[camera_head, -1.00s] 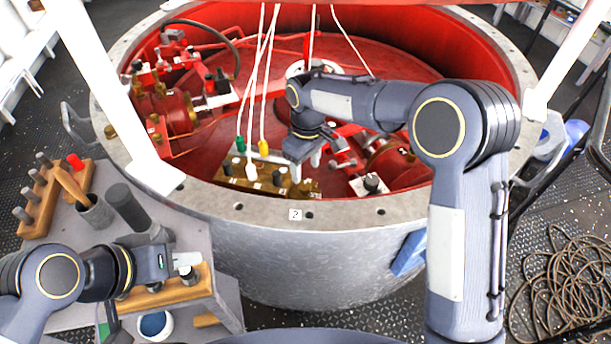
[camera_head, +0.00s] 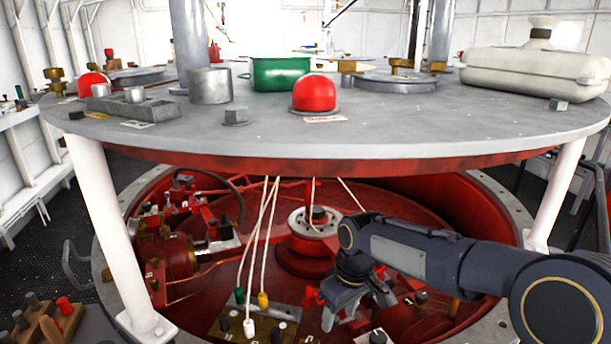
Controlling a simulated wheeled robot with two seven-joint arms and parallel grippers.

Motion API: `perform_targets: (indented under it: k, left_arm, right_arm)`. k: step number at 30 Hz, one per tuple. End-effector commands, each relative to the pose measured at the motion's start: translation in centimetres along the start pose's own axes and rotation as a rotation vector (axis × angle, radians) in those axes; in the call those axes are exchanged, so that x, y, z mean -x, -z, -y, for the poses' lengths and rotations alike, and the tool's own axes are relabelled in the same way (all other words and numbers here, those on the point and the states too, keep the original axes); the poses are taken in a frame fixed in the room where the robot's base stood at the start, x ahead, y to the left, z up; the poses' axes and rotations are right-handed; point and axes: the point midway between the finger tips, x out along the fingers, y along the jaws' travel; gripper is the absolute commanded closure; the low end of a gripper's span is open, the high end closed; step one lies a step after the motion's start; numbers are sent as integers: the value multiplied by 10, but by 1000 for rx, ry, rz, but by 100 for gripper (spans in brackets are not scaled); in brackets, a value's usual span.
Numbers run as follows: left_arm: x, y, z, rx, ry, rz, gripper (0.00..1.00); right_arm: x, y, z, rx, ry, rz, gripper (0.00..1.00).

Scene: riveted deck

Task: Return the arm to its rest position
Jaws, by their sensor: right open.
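My right arm comes in from the lower right and reaches over the red-lined round well (camera_head: 460,208). Its gripper (camera_head: 357,308) points down inside the well, open, with nothing seen between its fingers. It is to the right of a brass block (camera_head: 228,326) with green, yellow and white plugs on white cords, and apart from it. My left arm and gripper are out of the picture.
A grey round lid (camera_head: 420,120) stands over the well on white posts (camera_head: 108,225). On it are a red dome (camera_head: 314,93), a green pot (camera_head: 280,74) and a pale canister (camera_head: 535,72). Red pipework (camera_head: 175,245) fills the well's left side.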

Motion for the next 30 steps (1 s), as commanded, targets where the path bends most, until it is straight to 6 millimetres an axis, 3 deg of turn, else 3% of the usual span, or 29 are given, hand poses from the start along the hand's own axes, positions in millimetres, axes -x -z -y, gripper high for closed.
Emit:
perform_targets:
  k: [3, 9, 13, 18, 24, 30]
  left_arm:
    - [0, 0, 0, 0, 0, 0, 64]
    - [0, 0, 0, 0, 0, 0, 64]
    - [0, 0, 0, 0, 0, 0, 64]
    - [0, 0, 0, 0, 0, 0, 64]
    - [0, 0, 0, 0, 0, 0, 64]
    - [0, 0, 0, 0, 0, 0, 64]
  right_arm:
    - [34, -49, -11, -121, 21, -80, 48]
    - [67, -127, -10, -312, 48, -206, 48]
    - [75, -175, 0, -435, 61, -287, 48]
    - [71, -230, 23, -592, 69, -393, 48]
    - [54, -267, 47, -727, 73, -486, 48]
    - [45, -278, 56, -779, 73, -522, 48]
